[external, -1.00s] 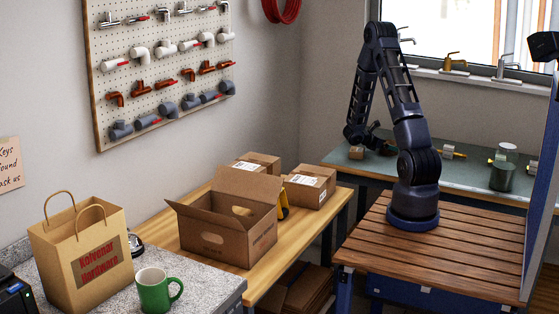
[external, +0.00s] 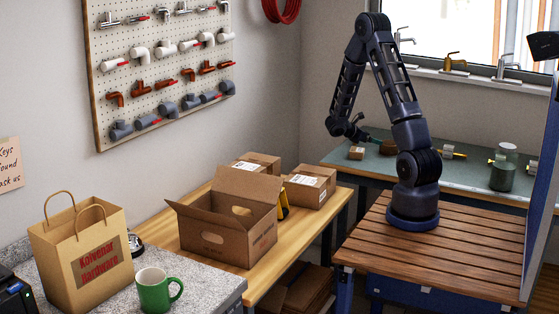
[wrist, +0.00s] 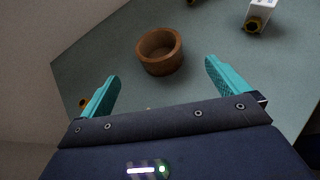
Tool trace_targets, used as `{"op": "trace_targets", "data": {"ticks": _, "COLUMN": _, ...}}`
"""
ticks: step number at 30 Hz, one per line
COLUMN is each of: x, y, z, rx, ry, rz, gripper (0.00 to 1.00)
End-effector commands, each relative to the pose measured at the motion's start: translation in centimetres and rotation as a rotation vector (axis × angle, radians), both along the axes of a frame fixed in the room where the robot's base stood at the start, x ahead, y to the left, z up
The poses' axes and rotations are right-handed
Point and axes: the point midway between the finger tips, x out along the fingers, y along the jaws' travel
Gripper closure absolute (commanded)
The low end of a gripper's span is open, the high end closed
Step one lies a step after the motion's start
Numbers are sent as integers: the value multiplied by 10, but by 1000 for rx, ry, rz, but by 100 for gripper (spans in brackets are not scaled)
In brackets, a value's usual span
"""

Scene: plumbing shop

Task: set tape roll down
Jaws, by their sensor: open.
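The tape roll is a brown ring (wrist: 160,50) that lies flat on the grey-green bench top (wrist: 210,28) in the wrist view. It shows as a small brown shape on the bench (external: 388,147) in the external view. My gripper (wrist: 161,70) is open, with its two teal fingers spread wide and nothing between them. The roll is ahead of the fingertips and apart from them. In the external view my gripper (external: 366,138) is just left of the roll, above the bench.
A valve-like fitting (external: 452,152) and a dark green jar (external: 503,174) stand to the right. In the wrist view, a white fitting (wrist: 260,16) lies right of the roll. Bare bench surrounds the roll.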

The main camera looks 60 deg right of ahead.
Motion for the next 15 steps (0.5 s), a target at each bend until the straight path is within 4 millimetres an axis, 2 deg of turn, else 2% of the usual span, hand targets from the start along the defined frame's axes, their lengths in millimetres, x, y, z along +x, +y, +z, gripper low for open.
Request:
{"op": "trace_targets", "data": {"ticks": 6, "x": 9, "y": 47, "z": 53, "rx": -17, "ry": -168, "rz": -72, "gripper": 0}}
{"op": "trace_targets", "data": {"ticks": 15, "x": 10, "y": 124, "z": 116, "rx": 2, "ry": -430, "rz": -184, "gripper": 0}}
